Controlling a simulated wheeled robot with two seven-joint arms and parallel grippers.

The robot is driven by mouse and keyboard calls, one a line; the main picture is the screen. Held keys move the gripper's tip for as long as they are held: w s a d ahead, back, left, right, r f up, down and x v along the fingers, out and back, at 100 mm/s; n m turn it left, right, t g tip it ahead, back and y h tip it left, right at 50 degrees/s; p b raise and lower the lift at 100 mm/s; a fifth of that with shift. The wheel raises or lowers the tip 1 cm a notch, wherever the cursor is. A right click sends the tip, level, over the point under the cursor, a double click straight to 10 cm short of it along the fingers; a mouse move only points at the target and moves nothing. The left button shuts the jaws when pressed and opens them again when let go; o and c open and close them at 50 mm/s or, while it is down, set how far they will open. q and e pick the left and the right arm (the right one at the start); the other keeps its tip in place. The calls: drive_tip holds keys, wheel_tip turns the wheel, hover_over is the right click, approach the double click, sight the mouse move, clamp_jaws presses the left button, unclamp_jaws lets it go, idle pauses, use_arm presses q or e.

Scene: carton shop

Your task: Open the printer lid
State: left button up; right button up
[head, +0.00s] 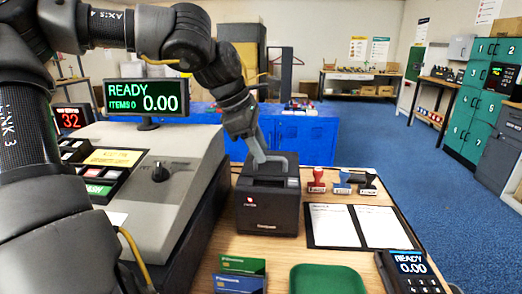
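The printer (268,208) is a dark box on the wooden counter, in the middle of the head view. Its lid (272,182) on top looks closed. My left gripper (269,163) reaches down from the upper left, its grey fingers right at the top of the printer. It partly hides the lid's rear part. I cannot tell whether the fingers touch the lid or how far apart they are. My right gripper is not in view.
A checkout console with a READY display (147,97) stands left of the printer. Stamps (317,182), a clipboard with papers (333,226) and a card terminal (408,268) lie to the right. A green tray (327,280) and cards (241,266) are in front.

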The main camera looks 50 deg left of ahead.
use_arm(q)
drive_tip(key=shift+w+d+f, duration=0.1)
drive_tip(key=shift+w+f, duration=0.05)
drive_tip(key=shift+f, duration=0.25)
drive_tip(key=shift+c, duration=0.2)
